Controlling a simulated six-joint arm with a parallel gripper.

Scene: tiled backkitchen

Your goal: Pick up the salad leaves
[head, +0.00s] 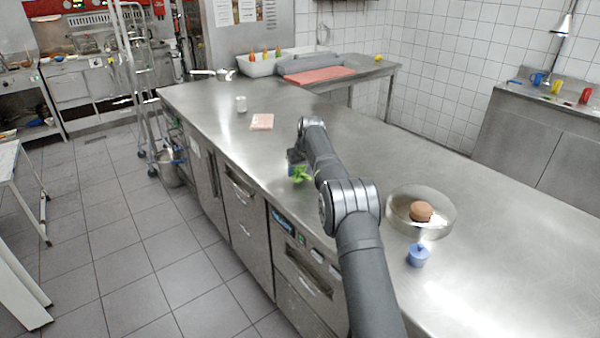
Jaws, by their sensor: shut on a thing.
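The green salad leaves (302,174) show just left of my dark arm, near the counter's front edge. My gripper (295,168) is at the leaves, mostly hidden behind them and the arm. It is shut on the leaves. The fingertips cannot be made out clearly. Whether the leaves touch the counter or hang just above it, I cannot tell.
On the steel counter (465,280), a clear round dish (440,225) holds a brown round item (421,211). A blue cup (418,255) stands in front of it. The counter's middle is clear.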

